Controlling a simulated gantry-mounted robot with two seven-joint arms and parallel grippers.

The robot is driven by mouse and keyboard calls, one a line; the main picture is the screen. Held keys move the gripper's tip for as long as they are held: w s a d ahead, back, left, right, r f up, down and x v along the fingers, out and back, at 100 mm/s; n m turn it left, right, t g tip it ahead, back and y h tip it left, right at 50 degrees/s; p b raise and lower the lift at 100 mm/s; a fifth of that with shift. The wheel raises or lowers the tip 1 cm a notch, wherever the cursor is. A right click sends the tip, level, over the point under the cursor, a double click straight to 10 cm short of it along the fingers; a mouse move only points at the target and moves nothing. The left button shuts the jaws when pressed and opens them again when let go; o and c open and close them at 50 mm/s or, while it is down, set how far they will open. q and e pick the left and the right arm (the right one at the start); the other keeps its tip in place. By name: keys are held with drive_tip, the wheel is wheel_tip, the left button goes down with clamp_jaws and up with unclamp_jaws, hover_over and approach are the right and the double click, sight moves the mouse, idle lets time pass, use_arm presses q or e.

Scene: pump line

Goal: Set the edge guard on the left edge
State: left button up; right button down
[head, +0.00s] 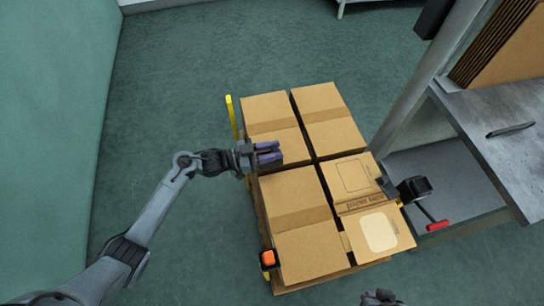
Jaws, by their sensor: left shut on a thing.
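My left gripper (269,152) is over the left side of the stacked cartons, near the far left carton (266,107). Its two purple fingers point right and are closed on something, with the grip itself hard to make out. A thin yellow strip (232,117), which looks like the edge guard, runs along the left edge of the load and passes behind the gripper. Whether it touches the cartons, I cannot tell. The near left carton (298,222) lies just below the gripper. A dark part at the bottom edge (380,297) may be my right gripper; its fingers are not clear.
The cartons stand on a wooden pallet (330,279). A black tool with a red handle (437,225) is at the right, beside a grey bench (500,140) and post. The floor to the left is clear.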

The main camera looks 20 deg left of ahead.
use_arm(q)
drive_tip(key=shift+f+b, duration=0.35)
drive_tip(key=shift+f, duration=1.4)
drive_tip(key=shift+f, duration=0.25)
drive_tip(key=o, duration=1)
drive_tip(key=shift+b, duration=0.3)
